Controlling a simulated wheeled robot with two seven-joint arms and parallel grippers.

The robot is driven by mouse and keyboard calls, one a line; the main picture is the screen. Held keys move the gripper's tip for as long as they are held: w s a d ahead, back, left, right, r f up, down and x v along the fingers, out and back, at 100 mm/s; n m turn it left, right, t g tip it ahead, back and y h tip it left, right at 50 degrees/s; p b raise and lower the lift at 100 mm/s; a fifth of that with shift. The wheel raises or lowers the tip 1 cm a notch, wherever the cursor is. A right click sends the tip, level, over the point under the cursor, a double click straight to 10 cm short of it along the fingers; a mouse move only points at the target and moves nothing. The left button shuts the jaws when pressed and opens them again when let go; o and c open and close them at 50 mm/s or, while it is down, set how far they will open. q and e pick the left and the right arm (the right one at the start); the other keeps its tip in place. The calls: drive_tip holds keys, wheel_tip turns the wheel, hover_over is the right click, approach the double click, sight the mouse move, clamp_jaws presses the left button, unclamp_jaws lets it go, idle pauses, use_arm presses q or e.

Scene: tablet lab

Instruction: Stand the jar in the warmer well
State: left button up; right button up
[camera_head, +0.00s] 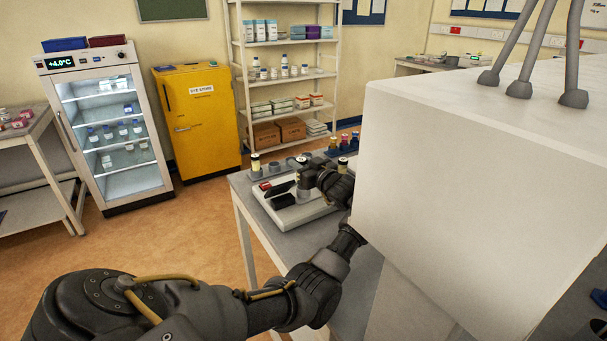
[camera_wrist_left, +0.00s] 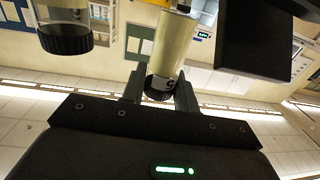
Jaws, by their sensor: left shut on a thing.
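My left gripper (camera_head: 318,181) reaches over the pale bench device with black parts, which looks like the warmer (camera_head: 300,216). In the left wrist view the fingers of the left gripper (camera_wrist_left: 159,88) are shut on a jar (camera_wrist_left: 168,50) with a pale yellowish body and a black cap. My right gripper is not in view.
A large white box (camera_head: 470,170) blocks the right side and part of the bench (camera_head: 239,186). A second black-capped jar (camera_wrist_left: 65,38) shows at upper left in the wrist view. A yellow-labelled vial (camera_head: 255,167) and several coloured vials (camera_head: 344,141) stand behind the warmer.

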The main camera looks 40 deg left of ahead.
use_arm(q)
drive_tip(key=f, duration=0.2)
drive_tip(key=f+p, duration=0.1)
drive_tip(key=shift+w+d+f, duration=0.15)
drive_tip(key=shift+d+f, duration=0.05)
drive_tip(key=shift+d, duration=0.1)
drive_tip(key=shift+f, duration=0.25)
drive_tip(key=shift+f, duration=0.1)
drive_tip(key=o, duration=0.7)
